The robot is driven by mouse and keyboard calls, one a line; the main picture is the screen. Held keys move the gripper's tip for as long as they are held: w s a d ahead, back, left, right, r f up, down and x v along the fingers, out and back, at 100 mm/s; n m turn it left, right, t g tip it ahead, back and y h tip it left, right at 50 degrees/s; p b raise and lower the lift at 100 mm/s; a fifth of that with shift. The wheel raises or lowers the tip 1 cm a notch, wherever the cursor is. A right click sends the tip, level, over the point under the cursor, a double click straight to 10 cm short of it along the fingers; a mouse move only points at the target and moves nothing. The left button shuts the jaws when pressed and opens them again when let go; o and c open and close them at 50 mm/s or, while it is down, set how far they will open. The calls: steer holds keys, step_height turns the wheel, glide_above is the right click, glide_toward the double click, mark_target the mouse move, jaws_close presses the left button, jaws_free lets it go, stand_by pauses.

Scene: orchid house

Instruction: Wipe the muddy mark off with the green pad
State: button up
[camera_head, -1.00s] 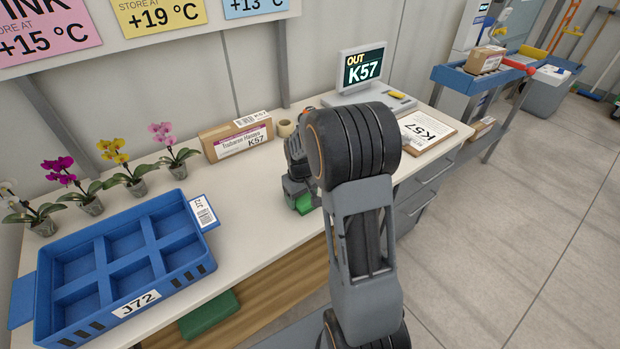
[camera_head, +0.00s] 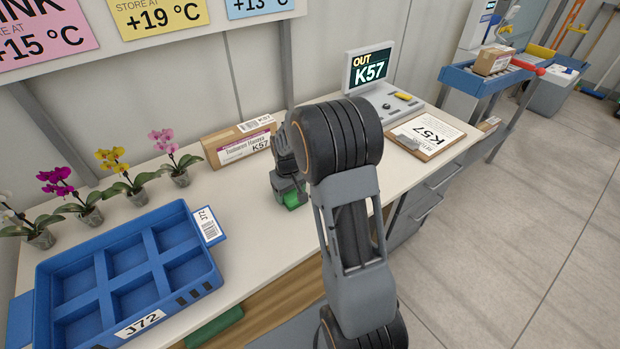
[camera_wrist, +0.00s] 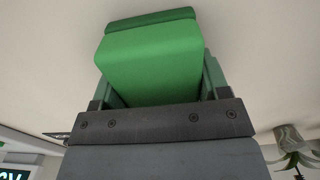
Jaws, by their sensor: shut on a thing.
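My gripper (camera_head: 288,194) is shut on the green pad (camera_head: 292,201) over the bench top, to the right of the blue tray. In the wrist view the green pad (camera_wrist: 152,58) fills the space between the jaws, with the pale bench surface around it. I cannot tell whether the pad touches the bench. No muddy mark shows in either view; my arm and gripper cover part of the bench.
A blue compartment tray (camera_head: 215,272) labelled J72 stands at the left, with several potted orchids (camera_head: 130,182) behind it. A cardboard box (camera_head: 212,146) is behind my gripper. A K57 display (camera_head: 370,68) and clipboard (camera_head: 425,137) are to the right. Bare bench lies between tray and gripper.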

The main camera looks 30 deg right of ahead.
step_height(320, 180, up, 4)
steer(key=shift+f+p, duration=0.25)
steer(key=shift+p, duration=0.75)
steer(key=shift+w+r+p, duration=0.2)
steer(key=shift+r+p, duration=0.35)
steer(key=shift+r, duration=0.05)
steer(key=shift+r+p, duration=1.3)
steer(key=shift+r, duration=0.45)
steer(key=shift+s, duration=0.1)
